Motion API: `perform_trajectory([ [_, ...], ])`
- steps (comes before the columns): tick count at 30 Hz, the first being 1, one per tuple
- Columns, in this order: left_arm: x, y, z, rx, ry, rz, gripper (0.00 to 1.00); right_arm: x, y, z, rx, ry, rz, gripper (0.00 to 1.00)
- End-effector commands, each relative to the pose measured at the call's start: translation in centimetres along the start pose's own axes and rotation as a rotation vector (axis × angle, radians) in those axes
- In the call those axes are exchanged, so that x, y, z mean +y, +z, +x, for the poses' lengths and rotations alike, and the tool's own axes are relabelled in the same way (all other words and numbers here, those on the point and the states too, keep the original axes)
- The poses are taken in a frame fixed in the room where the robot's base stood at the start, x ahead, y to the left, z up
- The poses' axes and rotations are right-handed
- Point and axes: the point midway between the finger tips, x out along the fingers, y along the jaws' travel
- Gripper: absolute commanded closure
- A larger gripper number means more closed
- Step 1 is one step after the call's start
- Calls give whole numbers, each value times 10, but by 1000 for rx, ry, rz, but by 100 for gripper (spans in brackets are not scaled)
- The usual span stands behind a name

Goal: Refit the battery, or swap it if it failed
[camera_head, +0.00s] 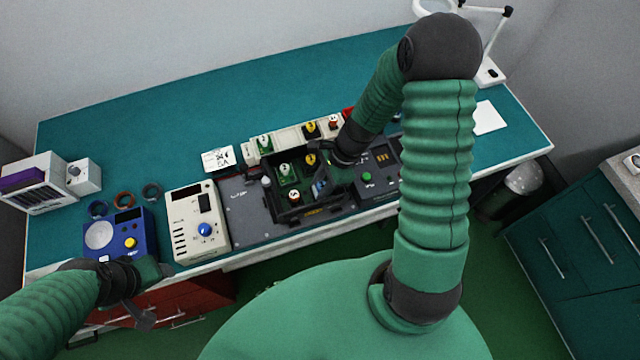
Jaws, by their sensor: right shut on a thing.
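My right gripper (326,184) reaches down over the black open tray (312,214) on the bench. It is shut on a small bluish thing (319,189), mostly hidden by the gripper, so I cannot tell for sure that it is the battery. In the tray sit green pieces with white round tops (284,169) and a piece with a yellow top (310,160). My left gripper (150,290) hangs in front of the bench's near edge at the lower left, its fingers apart and empty.
A cream meter with a blue knob (197,222) and a blue device (118,236) stand left of the tray. A cream rack (288,138) with several topped pieces lies behind it. The back of the teal bench (220,105) is clear.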

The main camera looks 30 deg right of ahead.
Motion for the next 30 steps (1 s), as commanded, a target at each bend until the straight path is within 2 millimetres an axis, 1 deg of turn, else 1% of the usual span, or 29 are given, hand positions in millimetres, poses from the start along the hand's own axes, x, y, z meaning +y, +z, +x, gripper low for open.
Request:
perform_trajectory([
  [28, 0, 0, 0, 0, 0, 0, 44, 0, 0, 4, 0, 0, 0, 100],
  [29, 0, 0, 0, 0, 0, 0, 44, 0, 0, 4, 0, 0, -1, 67],
  [30, 0, 0, 0, 0, 0, 0, 44, 0, 0, 4, 0, 0, 0, 62],
])
